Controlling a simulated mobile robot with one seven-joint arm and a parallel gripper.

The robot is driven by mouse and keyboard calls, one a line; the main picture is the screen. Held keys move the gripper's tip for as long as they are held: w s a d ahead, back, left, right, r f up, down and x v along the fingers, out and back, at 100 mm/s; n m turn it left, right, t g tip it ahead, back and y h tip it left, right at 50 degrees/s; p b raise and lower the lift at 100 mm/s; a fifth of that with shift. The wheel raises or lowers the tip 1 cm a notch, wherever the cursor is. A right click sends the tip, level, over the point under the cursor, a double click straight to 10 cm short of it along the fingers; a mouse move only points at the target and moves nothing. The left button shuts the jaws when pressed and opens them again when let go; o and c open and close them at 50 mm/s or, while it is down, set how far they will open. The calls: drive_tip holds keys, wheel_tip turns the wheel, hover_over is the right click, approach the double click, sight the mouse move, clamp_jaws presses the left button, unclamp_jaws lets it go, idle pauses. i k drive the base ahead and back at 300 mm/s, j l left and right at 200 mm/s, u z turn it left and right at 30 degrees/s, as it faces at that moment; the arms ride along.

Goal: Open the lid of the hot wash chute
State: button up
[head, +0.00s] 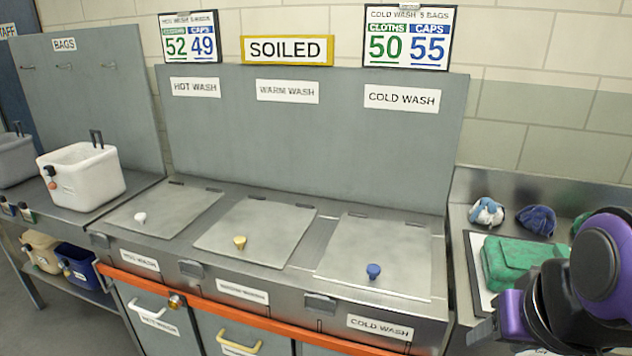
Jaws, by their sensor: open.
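The hot wash chute lid (168,212) is a flat grey metal panel at the left of the steel counter. It lies closed, with a white knob (140,218) near its front edge and hinges at the back. A HOT WASH sign (196,88) is on the panel behind it. My gripper (482,330) is at the lower right, far from the hot wash lid, with only part of it in view. It is open, and I see nothing held in it. My purple and black arm hides part of the right side.
The warm wash lid (254,232) with a yellow knob and the cold wash lid (376,255) with a blue knob are closed. A white bin (82,178) stands left. Green folded cloth (515,258) lies right. An orange rail (240,317) runs along the front.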

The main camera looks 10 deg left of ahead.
sight(163, 212)
drive_tip(key=i+j+z, duration=0.15)
drive_tip(key=j, duration=0.65)
drive_tip(key=j+z, duration=0.1)
drive_tip(key=j, duration=1.55)
drive_tip(key=i+j, duration=0.15)
drive_tip(key=j, duration=0.7)
drive_tip(key=j+u, duration=0.3)
drive_tip(key=j, duration=1.25)
drive_tip(key=i+l+z, duration=0.15)
drive_tip(key=l, duration=0.25)
drive_tip(key=l+z, duration=0.2)
drive_tip(key=l, duration=0.25)
